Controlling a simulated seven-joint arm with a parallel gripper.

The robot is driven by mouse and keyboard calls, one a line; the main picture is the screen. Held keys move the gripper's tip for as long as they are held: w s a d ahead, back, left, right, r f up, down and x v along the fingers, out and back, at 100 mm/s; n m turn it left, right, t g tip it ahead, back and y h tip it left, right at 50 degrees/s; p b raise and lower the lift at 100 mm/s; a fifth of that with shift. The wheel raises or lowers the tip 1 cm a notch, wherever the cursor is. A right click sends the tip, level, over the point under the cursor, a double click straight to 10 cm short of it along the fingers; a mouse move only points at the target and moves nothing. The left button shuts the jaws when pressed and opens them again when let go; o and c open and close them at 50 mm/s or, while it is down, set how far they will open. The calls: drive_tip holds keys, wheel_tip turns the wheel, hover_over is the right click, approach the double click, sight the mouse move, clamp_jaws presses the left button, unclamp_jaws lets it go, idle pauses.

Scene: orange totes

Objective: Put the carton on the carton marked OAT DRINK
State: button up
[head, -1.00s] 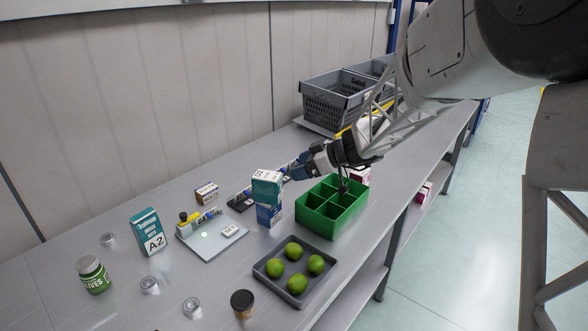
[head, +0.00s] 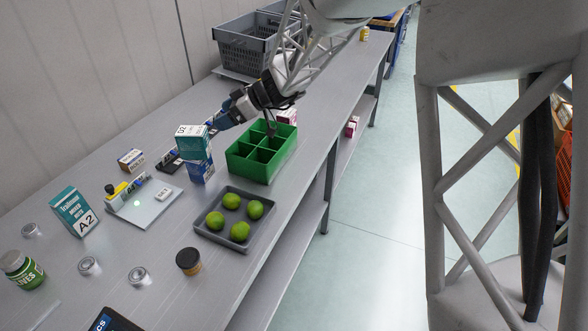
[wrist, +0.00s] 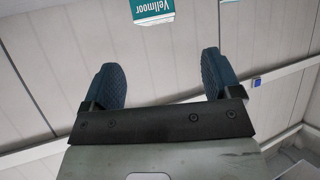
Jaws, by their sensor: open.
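A teal and white carton (head: 193,143) sits on top of a blue carton (head: 201,170), slightly turned relative to it. In the wrist view the teal carton (wrist: 152,9) reads "Vellmoor" and lies beyond the fingertips, between their lines. My gripper (head: 217,121) is beside the upper carton on its right, open and empty. Its two fingers, apart, show in the wrist view (wrist: 162,68). Another teal carton (head: 73,212), marked A2, stands at the left. I cannot read OAT DRINK on any carton.
A green divided bin (head: 250,171) stands right of the stack. A grey tray (head: 207,233) of limes, a dark-lidded jar (head: 188,262) and a light board (head: 160,210) are nearer. Grey crates (head: 242,52) stand behind.

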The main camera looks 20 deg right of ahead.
drive_tip(key=s+d+r+m+g+h, duration=0.1)
drive_tip(key=s+r+m+h, duration=0.15)
drive_tip(key=s, duration=0.75)
drive_tip(key=s+r+m+g+h, duration=0.2)
drive_tip(key=s+m, duration=0.1)
drive_tip(key=s, duration=0.7)
drive_tip(key=s+d+m+h, duration=0.3)
drive_tip(key=s+m, duration=0.1)
drive_tip(key=s, duration=0.6)
drive_tip(key=s+d+m+t+h, duration=0.1)
drive_tip(key=s+d+m+h, duration=0.3)
drive_tip(key=s, duration=0.6)
drive_tip(key=shift+d+f, duration=0.15)
drive_tip(key=shift+d, duration=0.05)
